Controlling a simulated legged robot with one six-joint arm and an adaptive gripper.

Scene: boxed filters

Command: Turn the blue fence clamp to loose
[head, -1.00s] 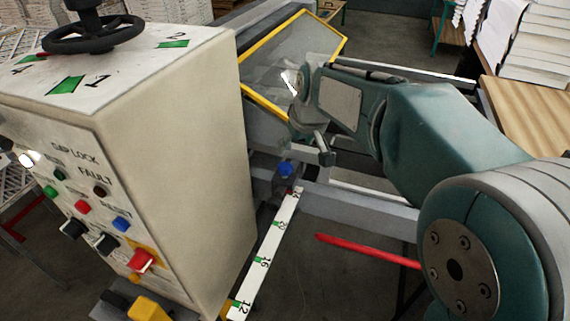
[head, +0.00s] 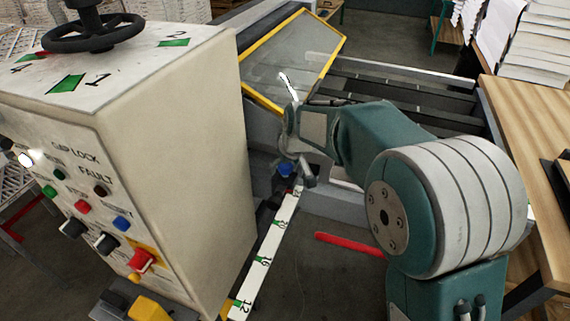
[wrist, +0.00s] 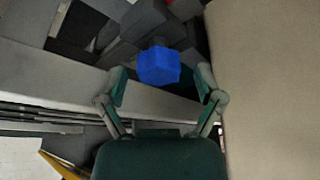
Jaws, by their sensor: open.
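The blue fence clamp (head: 285,169) is a small blue knob at the far end of the white numbered scale (head: 266,255), beside the cream control cabinet. In the wrist view the blue fence clamp (wrist: 159,66) shows as a faceted block, just beyond and between my fingertips. My gripper (head: 297,170) is at the clamp in the head view and partly covers it. In the wrist view my gripper (wrist: 160,82) is open, one finger on each side of the clamp. I cannot tell whether either finger touches it.
The cream control cabinet (head: 205,150) stands close on the left, with buttons and a black handwheel (head: 93,32) on top. A yellow-framed clear guard (head: 290,60) rises behind the gripper. A red bar (head: 350,244) lies low in front. A wooden table (head: 530,130) stands right.

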